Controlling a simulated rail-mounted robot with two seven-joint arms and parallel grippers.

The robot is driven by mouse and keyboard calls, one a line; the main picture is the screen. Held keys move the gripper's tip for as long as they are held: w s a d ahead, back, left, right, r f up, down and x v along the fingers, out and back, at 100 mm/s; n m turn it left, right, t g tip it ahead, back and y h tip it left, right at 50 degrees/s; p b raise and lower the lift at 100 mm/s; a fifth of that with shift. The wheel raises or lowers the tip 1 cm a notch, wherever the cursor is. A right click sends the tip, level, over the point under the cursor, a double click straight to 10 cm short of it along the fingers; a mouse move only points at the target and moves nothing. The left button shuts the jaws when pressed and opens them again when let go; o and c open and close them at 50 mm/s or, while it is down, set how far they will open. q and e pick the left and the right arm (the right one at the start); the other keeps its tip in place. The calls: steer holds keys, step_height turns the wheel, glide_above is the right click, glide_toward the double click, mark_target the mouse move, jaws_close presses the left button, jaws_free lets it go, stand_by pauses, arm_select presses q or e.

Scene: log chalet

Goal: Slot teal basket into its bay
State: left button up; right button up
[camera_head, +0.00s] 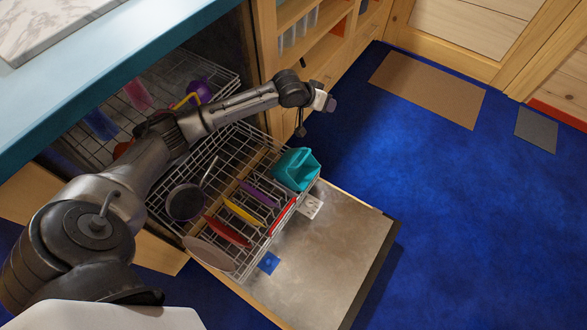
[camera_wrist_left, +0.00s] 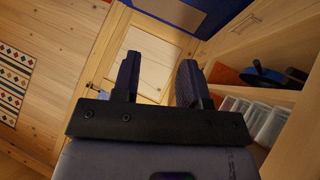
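The teal basket (camera_head: 296,169) is at the right corner of the pulled-out lower dishwasher rack (camera_head: 265,240), above the open door. It looks somewhat tilted, and I cannot tell whether its base is seated in a bay. My left gripper (camera_head: 328,101) is beyond and above the basket, clear of it. In the left wrist view the two dark fingers of my left gripper (camera_wrist_left: 159,64) are apart with nothing between them. The basket does not show in that view. My right gripper is not in view.
The rack holds a dark pan (camera_head: 185,202), a yellow plate (camera_head: 243,212), a purple plate (camera_head: 259,193) and red items. The upper rack (camera_head: 90,125) holds cups. The open dishwasher door (camera_head: 320,255) lies flat. Wooden shelves (camera_head: 310,55) stand behind my arm. The blue floor at right is open.

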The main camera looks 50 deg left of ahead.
arm_select(q)
steer(key=s+d+f+g+h, duration=0.1)
steer(key=s+f+g, duration=0.2)
steer(key=s+g, duration=0.15)
steer(key=g, duration=0.4)
glide_toward(305, 159)
steer(key=b+x, duration=0.7)
steer(key=x, duration=0.3)
steer(key=shift+f, duration=0.35)
steer(key=shift+c, duration=0.3)
jaws_close()
steer(key=shift+r, duration=0.1)
